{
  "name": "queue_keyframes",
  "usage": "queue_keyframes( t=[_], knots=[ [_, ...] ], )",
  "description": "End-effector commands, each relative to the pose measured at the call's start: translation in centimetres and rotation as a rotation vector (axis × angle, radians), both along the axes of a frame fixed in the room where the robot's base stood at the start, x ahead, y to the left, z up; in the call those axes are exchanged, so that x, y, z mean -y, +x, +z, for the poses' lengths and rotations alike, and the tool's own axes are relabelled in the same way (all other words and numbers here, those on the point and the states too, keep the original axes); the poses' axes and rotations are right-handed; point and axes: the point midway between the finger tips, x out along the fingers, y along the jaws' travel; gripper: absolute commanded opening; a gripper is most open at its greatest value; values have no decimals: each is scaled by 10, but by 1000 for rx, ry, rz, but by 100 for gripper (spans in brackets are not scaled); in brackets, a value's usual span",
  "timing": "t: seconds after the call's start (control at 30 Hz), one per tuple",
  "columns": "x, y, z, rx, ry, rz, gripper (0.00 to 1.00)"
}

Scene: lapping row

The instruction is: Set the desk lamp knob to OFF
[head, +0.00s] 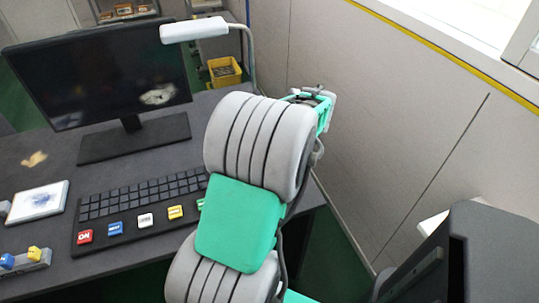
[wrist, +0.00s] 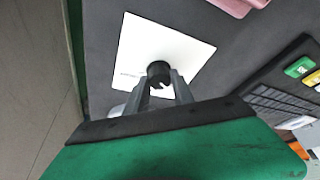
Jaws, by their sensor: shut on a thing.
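The desk lamp (head: 194,29) stands at the back of the desk in the head view, with a white head on a grey bent arm. In the wrist view a white plate (wrist: 195,48) lies on the dark desk and carries a black knob (wrist: 158,70). My gripper (wrist: 160,82) is shut on the knob, one grey finger on each side. The small lettering on the plate is too blurred to read. In the head view my own arm hides the knob and my fingers.
A monitor (head: 95,70) and a black keyboard (head: 140,212) with coloured keys are on the desk (head: 60,165). A white framed tray (head: 38,201) lies at the left. A grey wall panel (head: 400,130) runs close along the right side. A yellow bin (head: 225,71) is behind the desk.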

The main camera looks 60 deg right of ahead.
Motion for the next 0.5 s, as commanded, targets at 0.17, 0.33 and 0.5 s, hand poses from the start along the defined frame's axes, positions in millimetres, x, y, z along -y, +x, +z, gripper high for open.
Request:
queue_keyframes(
  t=[0.17, 0.33, 0.5],
  knots=[
    [0, 0, 0, 0, 0, 1, 33],
    [0, 0, 0, 0, -1, 0, 47],
    [0, 0, 0, 0, -1, 0, 51]
  ],
)
